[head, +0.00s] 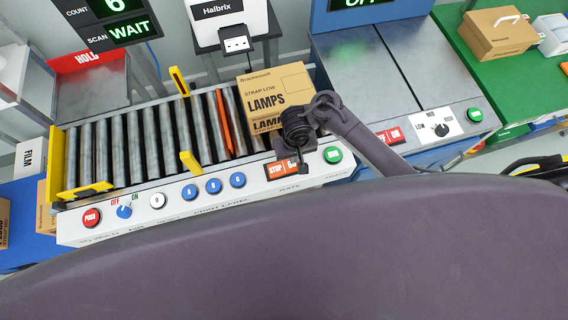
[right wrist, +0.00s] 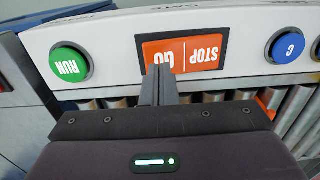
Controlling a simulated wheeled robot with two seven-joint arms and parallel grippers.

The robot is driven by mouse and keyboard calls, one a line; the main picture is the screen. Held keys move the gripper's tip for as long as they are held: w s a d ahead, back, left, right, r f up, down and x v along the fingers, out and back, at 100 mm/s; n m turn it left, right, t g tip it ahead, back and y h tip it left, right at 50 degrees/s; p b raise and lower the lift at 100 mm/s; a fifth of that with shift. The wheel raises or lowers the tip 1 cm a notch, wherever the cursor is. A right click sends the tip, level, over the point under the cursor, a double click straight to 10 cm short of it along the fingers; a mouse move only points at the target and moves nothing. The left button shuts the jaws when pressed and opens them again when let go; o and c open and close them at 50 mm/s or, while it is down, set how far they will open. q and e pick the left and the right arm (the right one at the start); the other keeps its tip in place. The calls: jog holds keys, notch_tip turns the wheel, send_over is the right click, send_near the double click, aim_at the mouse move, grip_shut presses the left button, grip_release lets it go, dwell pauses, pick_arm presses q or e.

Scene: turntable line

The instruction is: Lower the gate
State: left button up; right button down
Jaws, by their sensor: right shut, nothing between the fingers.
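The orange STOP/GO rocker switch (head: 280,170) sits on the white front panel of the roller line, with the word GATE printed below it. It fills the upper middle of the right wrist view (right wrist: 190,53), upside down. A thin orange bar (head: 225,122) stands up between the rollers, left of the LAMPS box; it looks like the gate. My right gripper (head: 303,170) is shut and empty at the GO end of the switch. In the right wrist view its fingertips (right wrist: 158,70) overlap the GO side; I cannot tell whether they touch. My left gripper is out of view.
The LAMPS box (head: 276,97) rests on the rollers behind my gripper. A green RUN button (head: 333,155) is right of the switch. Blue buttons, including C (head: 238,180), are to the left. Yellow guides (head: 190,162) edge the rollers.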

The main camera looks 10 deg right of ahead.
jog(key=shift+f+b, duration=0.9)
jog(key=shift+f, duration=0.45)
dwell(0.8)
jog(key=shift+r, duration=0.1)
notch_tip(320, 180, up, 7)
jog(key=p, duration=0.8)
jog(key=shift+p, duration=0.4)
